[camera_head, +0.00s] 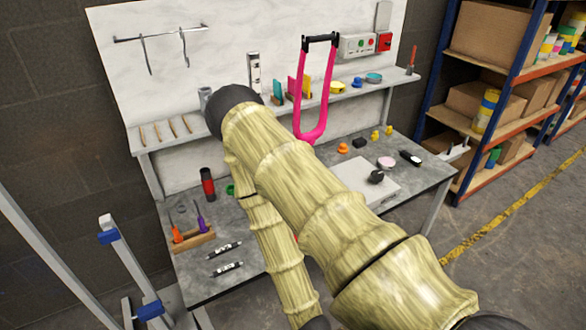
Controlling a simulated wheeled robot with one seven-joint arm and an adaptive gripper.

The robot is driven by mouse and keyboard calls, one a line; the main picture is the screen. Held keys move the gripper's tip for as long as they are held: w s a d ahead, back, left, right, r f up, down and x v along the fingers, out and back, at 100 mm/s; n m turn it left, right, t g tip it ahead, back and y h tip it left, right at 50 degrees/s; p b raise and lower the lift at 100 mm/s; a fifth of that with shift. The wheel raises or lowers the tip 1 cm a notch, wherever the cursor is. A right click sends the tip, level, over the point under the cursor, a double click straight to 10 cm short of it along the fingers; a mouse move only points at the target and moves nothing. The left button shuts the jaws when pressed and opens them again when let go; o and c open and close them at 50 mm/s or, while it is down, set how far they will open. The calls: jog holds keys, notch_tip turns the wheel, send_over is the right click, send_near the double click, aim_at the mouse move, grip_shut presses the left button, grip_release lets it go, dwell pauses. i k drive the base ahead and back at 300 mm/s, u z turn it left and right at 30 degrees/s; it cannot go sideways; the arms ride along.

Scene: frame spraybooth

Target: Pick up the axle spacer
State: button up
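I cannot tell for certain which thing is the axle spacer. Small candidates on the grey workbench (208,286) are a green round piece (230,189), partly behind my arm, and a dull grey piece (182,208) at the left. A grey cylinder (204,96) stands on the shelf beside my arm's dark elbow. My arm, in pale yellow sleeves, crosses the middle of the view and hides much of the bench. Its lower section runs down to the bottom edge. My gripper is not in view.
A pink fork (313,125) hangs before the shelf (347,97). The bench holds a red-black cylinder (208,184), a wooden tool holder (193,240), two dark pens (226,249), a light plate (375,190) and small colored pieces. Storage racks (433,75) stand right; metal posts (120,262) stand left.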

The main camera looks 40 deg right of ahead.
aim_at(325, 37)
jog(key=z, duration=1.15)
